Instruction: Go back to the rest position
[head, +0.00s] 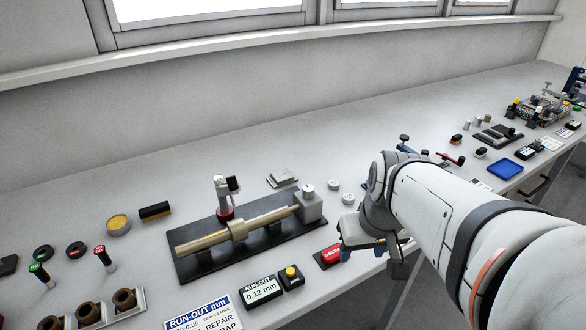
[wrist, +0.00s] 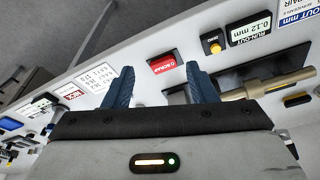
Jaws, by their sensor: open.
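My gripper (wrist: 158,88) is open, with its two blue fingers apart and nothing between them in the wrist view. In the head view my arm reaches in from the right, and the gripper (head: 362,248) hangs over the front edge of the bench, just right of the red scrap block. The red scrap block (wrist: 162,62) shows beyond the fingertips in the wrist view. The fingertips are partly hidden by the wrist in the head view.
The bench (head: 140,200) holds a brass shaft (head: 205,239) on a black fixture, a run-out display (head: 261,291) reading 0.12 mm, and a yellow button (head: 291,273). A tray with brown rings (head: 88,313) is at front left. A blue tray (head: 505,168) lies at right.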

